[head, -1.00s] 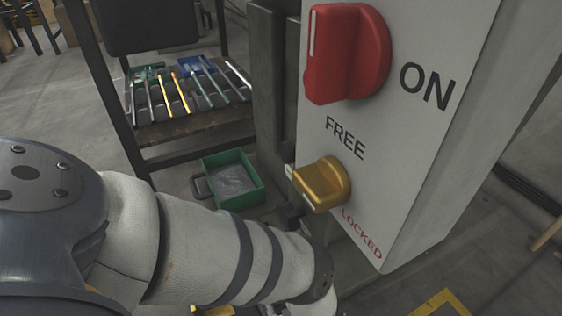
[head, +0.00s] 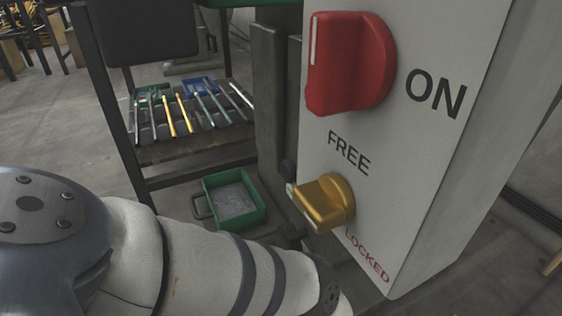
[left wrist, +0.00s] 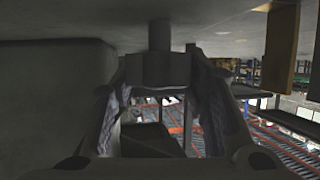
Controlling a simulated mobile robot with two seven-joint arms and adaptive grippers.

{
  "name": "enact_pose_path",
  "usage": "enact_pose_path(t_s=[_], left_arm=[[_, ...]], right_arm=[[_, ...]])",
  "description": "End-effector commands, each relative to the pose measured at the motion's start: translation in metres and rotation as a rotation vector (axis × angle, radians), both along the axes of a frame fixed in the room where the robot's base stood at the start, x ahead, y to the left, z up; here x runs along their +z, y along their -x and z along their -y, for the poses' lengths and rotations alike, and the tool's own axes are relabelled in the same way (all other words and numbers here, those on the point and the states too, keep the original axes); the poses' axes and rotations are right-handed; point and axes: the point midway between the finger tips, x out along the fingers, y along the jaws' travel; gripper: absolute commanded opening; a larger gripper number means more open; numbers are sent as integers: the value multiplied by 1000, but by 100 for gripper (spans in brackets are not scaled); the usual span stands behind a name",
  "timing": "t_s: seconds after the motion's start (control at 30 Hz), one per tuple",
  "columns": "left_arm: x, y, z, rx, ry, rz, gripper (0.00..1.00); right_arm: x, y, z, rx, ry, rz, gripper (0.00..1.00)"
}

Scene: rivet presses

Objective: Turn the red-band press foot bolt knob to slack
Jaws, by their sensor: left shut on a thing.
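In the left wrist view a dark grey block-like knob (left wrist: 162,68) hangs on a short stem below a flat grey surface. My left gripper (left wrist: 160,78) has a finger on each side of it and is shut on it. No red band shows on this knob, and its turn marking cannot be read. In the head view my left arm comes in from the left and ends low beside the press cabinet (head: 430,150); the gripper itself is hidden there. My right gripper is in neither view.
The cabinet has a red knob (head: 350,62) by "ON" and a yellow knob (head: 328,203) between "FREE" and "LOCKED". A green bin (head: 238,200) stands on the floor behind my arm. A dark rack (head: 190,150) holds several tools.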

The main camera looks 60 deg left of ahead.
Motion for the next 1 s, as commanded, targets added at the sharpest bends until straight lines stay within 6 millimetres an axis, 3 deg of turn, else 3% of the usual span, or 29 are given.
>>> enact_pose_path(t_s=[0.2, 0.23, 0.3, 0.67, 1.0], left_arm=[[1, -1, -4, 0, -8, 5, 13], [1, -1, -4, 0, -7, 4, 48], [1, -1, -3, 0, -6, 4, 62], [2, -1, 5, -1, 0, 2, 62], [35, -9, 84, -2, -1, 2, 62]], right_arm=[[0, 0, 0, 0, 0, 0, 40], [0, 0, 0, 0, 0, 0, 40], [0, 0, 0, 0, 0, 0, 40], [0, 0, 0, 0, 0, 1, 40], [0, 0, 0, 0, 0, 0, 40]])
